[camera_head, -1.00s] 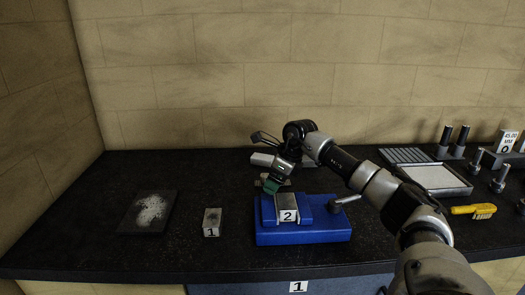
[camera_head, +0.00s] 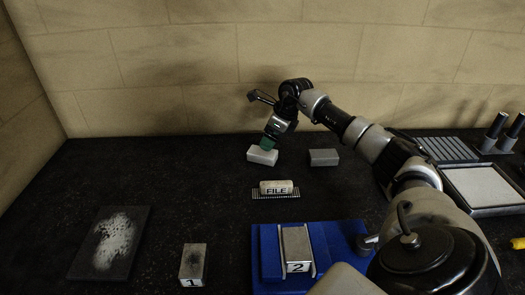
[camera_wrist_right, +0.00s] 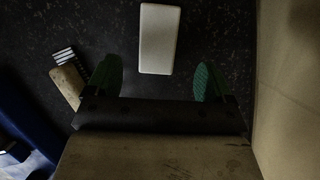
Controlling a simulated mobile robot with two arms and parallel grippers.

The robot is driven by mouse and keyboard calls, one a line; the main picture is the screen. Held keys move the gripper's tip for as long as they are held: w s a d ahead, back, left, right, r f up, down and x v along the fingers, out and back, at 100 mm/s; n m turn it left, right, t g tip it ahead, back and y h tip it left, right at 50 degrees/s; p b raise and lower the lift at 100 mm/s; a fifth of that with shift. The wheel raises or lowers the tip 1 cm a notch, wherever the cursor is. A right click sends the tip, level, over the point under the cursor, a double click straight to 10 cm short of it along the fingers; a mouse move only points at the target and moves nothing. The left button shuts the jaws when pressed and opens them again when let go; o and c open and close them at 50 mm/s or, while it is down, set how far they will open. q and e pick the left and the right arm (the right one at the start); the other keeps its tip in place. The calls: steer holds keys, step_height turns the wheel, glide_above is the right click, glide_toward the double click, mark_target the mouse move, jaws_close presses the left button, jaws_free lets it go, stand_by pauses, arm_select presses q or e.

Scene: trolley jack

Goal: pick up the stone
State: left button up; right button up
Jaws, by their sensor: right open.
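A pale, nearly white rectangular block (camera_head: 262,157) lies on the black bench near the back wall. A darker grey block (camera_head: 324,157) lies to its right. No label tells which one is the stone. My right gripper (camera_head: 269,143) points down at the pale block, its green fingertips partly overlapping the block's far edge in the head view. In the right wrist view the open right gripper (camera_wrist_right: 158,76) has its green pads on either side of the near end of the pale block (camera_wrist_right: 159,38). The pads appear empty. Contact cannot be told. My left gripper is not in view.
A blue fixture (camera_head: 265,255) holds metal block 2 (camera_head: 296,245). Metal block 1 (camera_head: 193,264) and a dusty dark plate (camera_head: 110,243) are at left. A tray (camera_head: 487,187) stands right.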

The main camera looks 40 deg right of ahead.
mark_target(262, 151)
steer(key=shift+x, duration=0.95)
steer(key=p+x, duration=0.2)
steer(key=x, duration=0.3)
steer(key=shift+a, duration=0.15)
steer(key=shift+w+f, duration=0.15)
steer(key=shift+f, duration=0.15)
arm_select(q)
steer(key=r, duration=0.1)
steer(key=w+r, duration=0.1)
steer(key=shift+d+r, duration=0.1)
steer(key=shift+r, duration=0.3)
arm_select(e)
steer(key=shift+c, duration=0.5)
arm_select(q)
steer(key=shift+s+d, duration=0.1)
arm_select(e)
steer(key=c, duration=1)
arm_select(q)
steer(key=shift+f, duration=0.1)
arm_select(e)
steer(key=shift+r, duration=0.2)
steer(key=shift+c, duration=0.2)
